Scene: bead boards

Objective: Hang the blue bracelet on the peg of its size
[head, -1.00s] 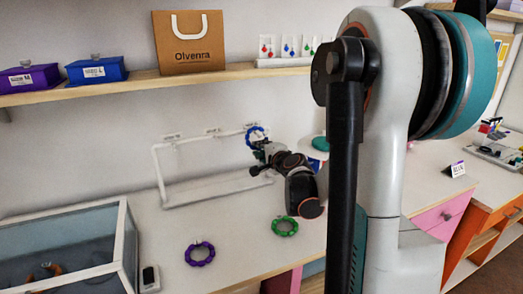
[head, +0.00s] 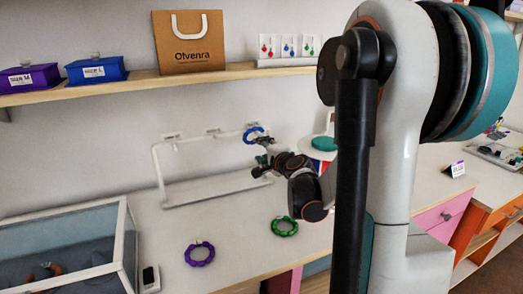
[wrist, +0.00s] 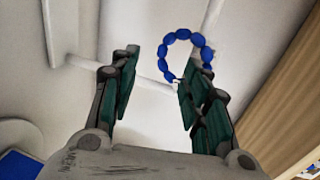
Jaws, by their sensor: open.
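The blue bracelet (head: 253,134) is a beaded ring at the right end of the white rack's top bar (head: 192,139). It looks hung there, but the peg itself is too small to make out. In the wrist view the blue bracelet (wrist: 187,38) shows as a ring beyond the tip of the right finger. My gripper (head: 262,158) is just below and right of the bracelet. In the wrist view my gripper (wrist: 158,72) has its green-padded fingers spread with nothing between them. Whether the right fingertip touches the bracelet is unclear.
A purple bracelet (head: 199,254) and a green bracelet (head: 284,226) lie on the white table. A glass case (head: 70,245) stands at left front. Above, a shelf (head: 135,83) holds a purple box (head: 28,77), a blue box (head: 95,70) and a paper bag (head: 189,42).

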